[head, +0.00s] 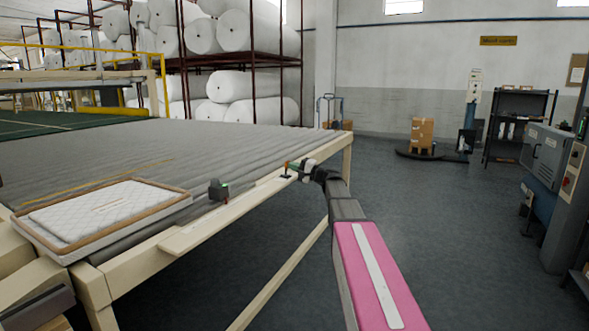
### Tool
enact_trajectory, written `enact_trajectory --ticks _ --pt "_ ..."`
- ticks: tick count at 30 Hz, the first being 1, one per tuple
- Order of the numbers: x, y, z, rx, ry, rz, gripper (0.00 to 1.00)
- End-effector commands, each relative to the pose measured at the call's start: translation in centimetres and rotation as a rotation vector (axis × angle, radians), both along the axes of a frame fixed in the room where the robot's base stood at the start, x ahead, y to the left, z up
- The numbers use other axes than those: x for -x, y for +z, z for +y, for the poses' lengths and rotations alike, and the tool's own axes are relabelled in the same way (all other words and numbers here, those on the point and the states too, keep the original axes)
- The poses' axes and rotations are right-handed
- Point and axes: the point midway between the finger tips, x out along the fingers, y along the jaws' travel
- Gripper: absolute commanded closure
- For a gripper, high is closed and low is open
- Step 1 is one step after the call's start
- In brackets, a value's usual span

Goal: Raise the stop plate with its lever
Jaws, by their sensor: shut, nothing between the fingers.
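A small upright lever (286,168) with a coloured handle and a dark foot stands on the cream front rail of the roller table, near its right end. My gripper (299,169) is shut and empty, just right of the lever. The picture is too small to tell whether the two touch. A long pale flat strip (212,224) lies along the table's front edge, left of the lever. I cannot tell whether this strip is the stop plate, nor make out a raised plate.
The grey ribbed table (150,157) fills the left. White rolls on racks (253,31) stand behind. The floor (450,225) to the right is clear, with a grey cabinet (548,152) beyond.

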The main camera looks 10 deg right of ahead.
Motion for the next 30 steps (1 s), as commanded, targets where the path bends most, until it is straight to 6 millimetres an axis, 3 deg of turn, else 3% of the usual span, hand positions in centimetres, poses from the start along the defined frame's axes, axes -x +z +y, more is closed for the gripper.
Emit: enact_trajectory --ticks 18,30 --pt "-1.5 1.4 1.9 0.351 0.000 0.254 1.00" --pt "-1.9 1.5 2.5 0.353 0.000 0.257 1.00"
